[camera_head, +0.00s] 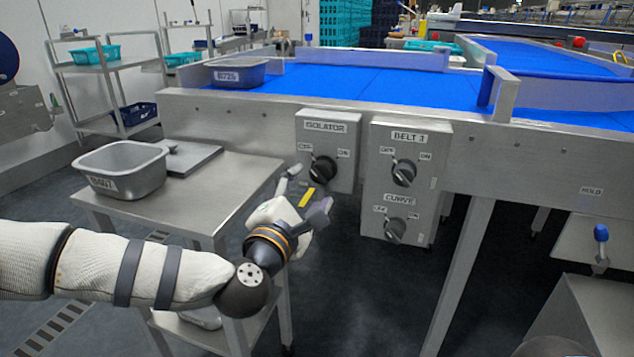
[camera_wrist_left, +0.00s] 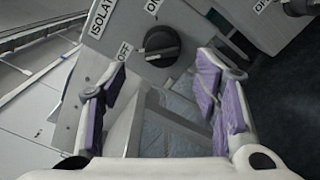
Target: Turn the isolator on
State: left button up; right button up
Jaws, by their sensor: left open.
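The isolator switch is a grey box (camera_head: 327,128) labelled ISOLATOR on the conveyor's side, with a black rotary knob (camera_head: 323,169) between OFF on the left and ON on the right. The knob's handle appears to point toward OFF. In the left wrist view the knob (camera_wrist_left: 161,46) lies ahead of the fingers, near the top middle. My left gripper (camera_head: 308,190) is open and empty, just in front of and below the knob. Its purple-padded fingers (camera_wrist_left: 160,95) are spread apart with no visible contact on the knob. My right gripper is not in view.
A panel (camera_head: 410,148) with BELT 1 and CURVE knobs stands right of the isolator. A steel side table (camera_head: 215,195) with a grey tub (camera_head: 122,170) is at left. The blue conveyor (camera_head: 380,87) runs behind, carrying another grey tub (camera_head: 237,74). A blue-topped control (camera_head: 600,233) is at right.

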aim_at(317, 175)
pick_arm(q)
jog(key=x, duration=0.6)
jog(key=shift+w+f+b, duration=0.1)
jog(key=shift+b, duration=0.25)
jog(key=c, duration=1.1)
jog(key=shift+c, duration=0.2)
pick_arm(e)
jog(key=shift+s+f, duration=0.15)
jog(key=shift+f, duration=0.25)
pick_arm(q)
jog(key=m+p, duration=0.1)
jog(key=m, duration=0.3)
jog(key=m+p, duration=0.1)
jog(key=m, duration=0.1)
jog(key=m+p, duration=0.1)
jog(key=m, duration=0.2)
jog(key=shift+r, duration=0.25)
jog(key=m+p, duration=0.1)
jog(key=m, duration=0.3)
jog(key=shift+m+p, duration=1)
jog(key=shift+m, duration=1.5)
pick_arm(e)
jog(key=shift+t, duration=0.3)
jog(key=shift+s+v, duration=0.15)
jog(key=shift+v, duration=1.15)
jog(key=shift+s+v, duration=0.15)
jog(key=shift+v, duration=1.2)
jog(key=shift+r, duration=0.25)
